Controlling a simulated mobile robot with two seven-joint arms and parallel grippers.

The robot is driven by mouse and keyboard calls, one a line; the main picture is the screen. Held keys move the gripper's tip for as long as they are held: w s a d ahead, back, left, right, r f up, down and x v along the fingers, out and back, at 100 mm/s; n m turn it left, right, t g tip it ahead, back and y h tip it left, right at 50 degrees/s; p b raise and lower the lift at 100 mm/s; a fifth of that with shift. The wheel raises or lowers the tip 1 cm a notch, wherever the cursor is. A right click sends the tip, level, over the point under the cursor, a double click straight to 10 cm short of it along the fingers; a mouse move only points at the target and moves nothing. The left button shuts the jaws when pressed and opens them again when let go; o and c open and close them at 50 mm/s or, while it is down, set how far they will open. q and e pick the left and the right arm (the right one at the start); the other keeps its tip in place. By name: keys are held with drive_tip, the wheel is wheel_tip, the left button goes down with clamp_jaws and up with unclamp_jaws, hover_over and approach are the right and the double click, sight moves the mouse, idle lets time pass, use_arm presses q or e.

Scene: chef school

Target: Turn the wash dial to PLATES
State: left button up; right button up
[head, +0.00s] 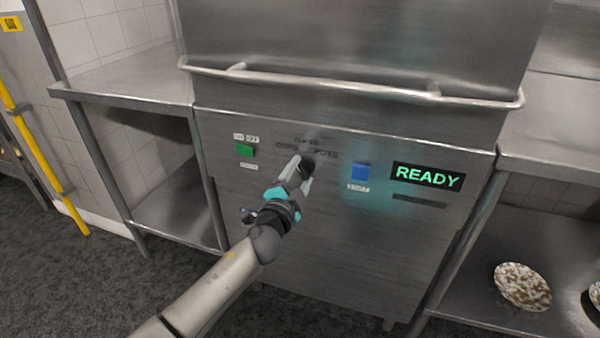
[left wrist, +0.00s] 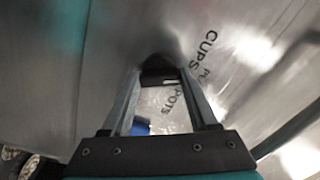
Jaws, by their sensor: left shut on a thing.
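The dark wash dial (head: 308,163) sits on the steel front of the dishwasher, below small printed labels. My left gripper (head: 301,170) reaches it from the lower left, its fingers shut on it. In the left wrist view the dial (left wrist: 157,62) shows dark between the fingertips of my gripper (left wrist: 158,78). There CUPS and POTS can be read beside it; the lettering between them is partly hidden by a finger. I cannot tell which label the dial points to. My right gripper is not in view.
A green button (head: 246,151) is left of the dial and a blue button (head: 361,172) right of it. A display (head: 428,176) reads READY. A handle bar (head: 340,83) crosses above. Steel tables flank the machine; a soiled plate (head: 522,287) lies on the right lower shelf.

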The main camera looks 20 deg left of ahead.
use_arm(q)
drive_tip(key=m, duration=0.2)
drive_tip(key=shift+m, duration=0.3)
drive_tip(key=shift+m+p, duration=0.45)
drive_tip(key=shift+m, duration=1.15)
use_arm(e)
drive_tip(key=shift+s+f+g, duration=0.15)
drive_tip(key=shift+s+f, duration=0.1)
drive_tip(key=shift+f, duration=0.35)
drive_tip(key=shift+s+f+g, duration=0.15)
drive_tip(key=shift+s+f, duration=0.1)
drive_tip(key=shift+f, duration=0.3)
use_arm(q)
drive_tip(key=o, duration=1.4)
drive_tip(key=shift+s, duration=0.15)
